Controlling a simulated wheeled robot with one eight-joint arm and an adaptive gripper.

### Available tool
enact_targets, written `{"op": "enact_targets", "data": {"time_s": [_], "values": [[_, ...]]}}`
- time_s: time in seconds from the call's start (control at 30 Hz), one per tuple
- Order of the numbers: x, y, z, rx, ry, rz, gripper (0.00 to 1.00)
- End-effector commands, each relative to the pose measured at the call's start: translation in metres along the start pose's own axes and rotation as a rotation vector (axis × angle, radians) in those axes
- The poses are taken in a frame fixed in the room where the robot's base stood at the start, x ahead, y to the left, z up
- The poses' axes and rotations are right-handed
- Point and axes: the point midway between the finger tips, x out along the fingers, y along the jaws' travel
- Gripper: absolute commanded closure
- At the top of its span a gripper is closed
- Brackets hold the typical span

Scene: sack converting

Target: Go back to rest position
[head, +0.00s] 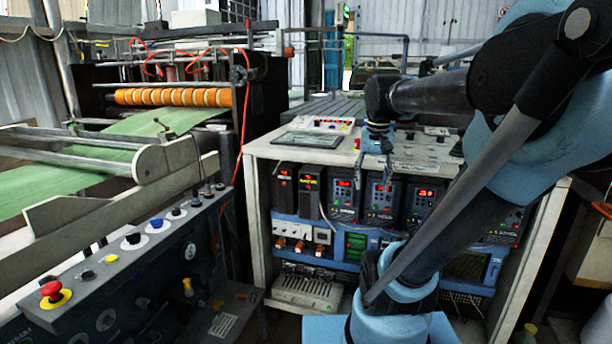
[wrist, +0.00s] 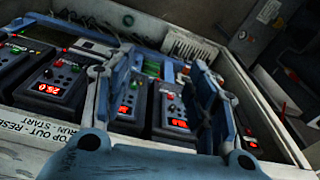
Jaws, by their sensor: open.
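My gripper (head: 374,158) hangs from my blue and black arm, pointing down at the front top edge of a white control cabinet (head: 254,180). In the wrist view my gripper (wrist: 168,75) has its two blue fingers spread apart, with nothing between them. Beyond the fingers are dark drive units (wrist: 178,118) with red lit displays. The same drive units (head: 381,200) show in the head view behind and below the fingers. I cannot tell whether a fingertip touches the cabinet.
At left stands a grey button panel (head: 110,272) with a red emergency button (head: 51,290). Behind it is a machine with orange rollers (head: 173,97) and green sheet (head: 150,122). A flat screen (head: 307,140) lies on the cabinet top. Open space shows above the cabinet.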

Motion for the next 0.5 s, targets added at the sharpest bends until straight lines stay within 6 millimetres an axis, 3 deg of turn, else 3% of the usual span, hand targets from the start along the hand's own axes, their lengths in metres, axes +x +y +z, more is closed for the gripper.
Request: {"op": "enact_targets", "data": {"time_s": [0.1,0.3,0.5], "values": [[0.036,0.006,0.037,-0.046,0.016,-0.002,0.47],[0.096,0.016,0.090,-0.126,0.044,-0.005,0.47],[0.139,0.021,0.124,-0.181,0.064,-0.005,0.47]]}}
